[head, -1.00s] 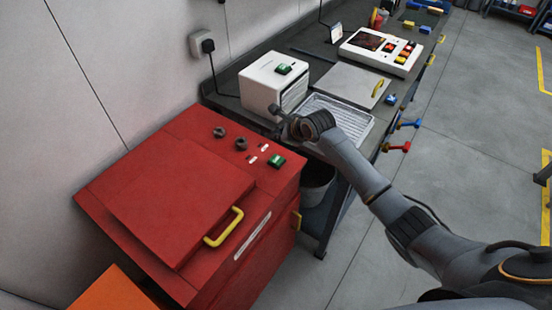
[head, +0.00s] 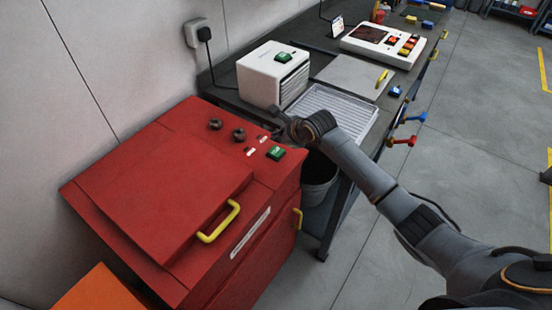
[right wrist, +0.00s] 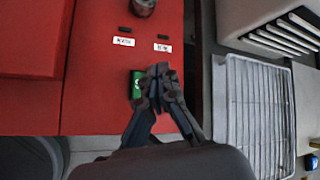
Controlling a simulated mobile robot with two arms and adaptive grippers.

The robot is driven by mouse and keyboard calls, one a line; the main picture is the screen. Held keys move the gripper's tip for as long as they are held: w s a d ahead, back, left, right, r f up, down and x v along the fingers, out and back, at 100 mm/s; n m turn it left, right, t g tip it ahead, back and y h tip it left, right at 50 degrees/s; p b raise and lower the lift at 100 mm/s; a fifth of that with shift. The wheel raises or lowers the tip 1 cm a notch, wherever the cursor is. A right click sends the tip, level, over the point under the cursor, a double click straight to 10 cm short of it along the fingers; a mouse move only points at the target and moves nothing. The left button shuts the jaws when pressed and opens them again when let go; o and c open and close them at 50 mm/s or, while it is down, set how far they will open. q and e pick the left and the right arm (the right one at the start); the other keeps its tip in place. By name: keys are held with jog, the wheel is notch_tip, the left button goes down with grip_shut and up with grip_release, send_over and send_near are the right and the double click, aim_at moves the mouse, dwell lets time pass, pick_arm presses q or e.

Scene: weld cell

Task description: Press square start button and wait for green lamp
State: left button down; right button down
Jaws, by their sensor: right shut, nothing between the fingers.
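A green square button (head: 276,153) sits on the top of a red cabinet (head: 150,150), near its right front corner. In the right wrist view the button (right wrist: 135,84) shows just left of my fingers and is partly covered by them. My right gripper (head: 277,121) is shut and empty, near the cabinet's right edge; in the right wrist view its fingertips (right wrist: 160,72) are beside the button. I cannot tell whether they touch anything. Two small dark indicators (right wrist: 125,29) with white labels sit beyond the button; neither looks lit green. My left gripper is not in view.
The cabinet has two dark knobs (head: 238,134) and a lid with a yellow handle (head: 220,222). Right of it, a bench holds a white box (head: 270,75) with its own green button, a ribbed tray (head: 335,108) and a white control panel (head: 380,45). A bin (head: 318,180) stands below.

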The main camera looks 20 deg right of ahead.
aim_at(277, 153)
jog(key=shift+f, duration=1.55)
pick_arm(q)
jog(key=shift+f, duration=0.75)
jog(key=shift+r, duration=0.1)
pick_arm(e)
jog(key=shift+f, duration=0.3)
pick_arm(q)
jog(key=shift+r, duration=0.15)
pick_arm(e)
jog(key=shift+f, duration=0.1)
